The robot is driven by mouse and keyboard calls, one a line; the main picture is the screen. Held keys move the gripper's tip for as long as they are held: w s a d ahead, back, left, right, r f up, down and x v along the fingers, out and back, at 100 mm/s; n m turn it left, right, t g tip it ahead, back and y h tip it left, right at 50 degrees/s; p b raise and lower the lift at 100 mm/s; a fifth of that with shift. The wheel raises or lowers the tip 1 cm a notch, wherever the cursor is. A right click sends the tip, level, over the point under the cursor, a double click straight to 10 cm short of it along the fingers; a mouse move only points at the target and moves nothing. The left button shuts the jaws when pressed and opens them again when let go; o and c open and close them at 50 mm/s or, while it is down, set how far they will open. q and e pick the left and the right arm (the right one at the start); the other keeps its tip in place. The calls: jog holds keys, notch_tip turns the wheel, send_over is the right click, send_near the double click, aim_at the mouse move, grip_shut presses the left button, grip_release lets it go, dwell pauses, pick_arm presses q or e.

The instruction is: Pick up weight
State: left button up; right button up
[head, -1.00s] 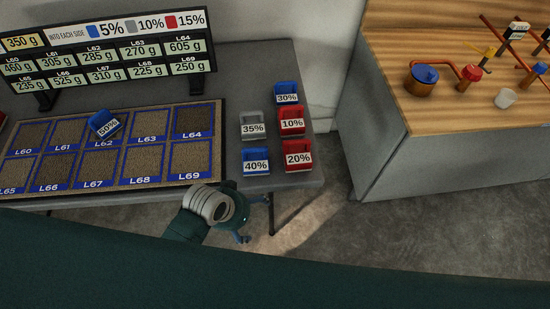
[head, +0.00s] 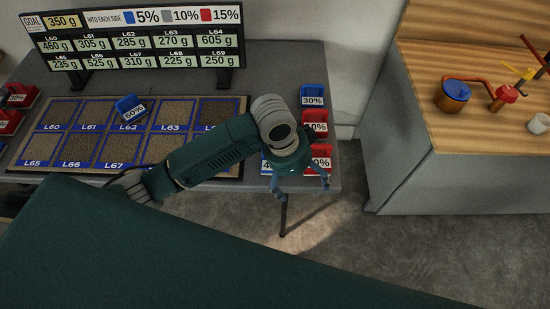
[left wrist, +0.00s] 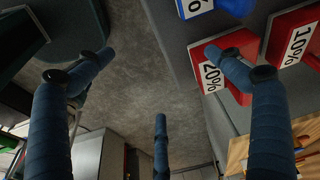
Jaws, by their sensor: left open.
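The weights are coloured blocks with percent labels. A blue 30% weight (head: 313,90), a red 10% weight (head: 317,117) and a red 20% weight (head: 322,153) stand at the table's right end. A blue 40% weight (head: 266,166) is mostly hidden by my arm; the grey 35% weight is hidden. My left gripper (head: 304,191) is open and empty by the table's front right edge, just in front of the 20% weight. In the left wrist view, one finger of this gripper (left wrist: 158,75) overlaps the red 20% weight (left wrist: 240,46); contact is unclear. My right gripper is out of view.
A blue 50% weight (head: 130,105) sits on the panelled mat (head: 98,98) near L62. A sign board (head: 140,42) stands behind. Red labelled blocks (head: 20,96) lie far left. A wooden-topped counter (head: 450,130) stands right, with open floor between.

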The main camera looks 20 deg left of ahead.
pick_arm(q)
jog(key=w+a+r+m+g+y, duration=0.1)
jog(key=w+a+r+m+y, duration=0.15)
jog(key=w+a+r, duration=0.5)
jog(key=shift+y, duration=0.25)
jog(key=f, duration=0.2)
jog(key=a+f, duration=0.1)
jog(key=f, duration=0.1)
jog(key=s+f, duration=0.1)
jog(key=f, duration=0.1)
jog(key=shift+a+f, duration=0.3)
jog(key=shift+a, duration=0.1)
jog(key=shift+w+a+f+p, duration=0.1)
jog(key=shift+f+p, duration=0.2)
jog(key=shift+f, duration=0.6)
jog(key=shift+w+a+f+p, duration=0.15)
jog(key=shift+f+p, duration=0.1)
jog(key=shift+f, duration=0.7)
jog(key=shift+w+a+f+p, duration=0.1)
jog(key=shift+f+p, duration=0.2)
jog(key=shift+f, duration=0.6)
jog(key=c, duration=1.8)
jog(key=shift+r, duration=0.1)
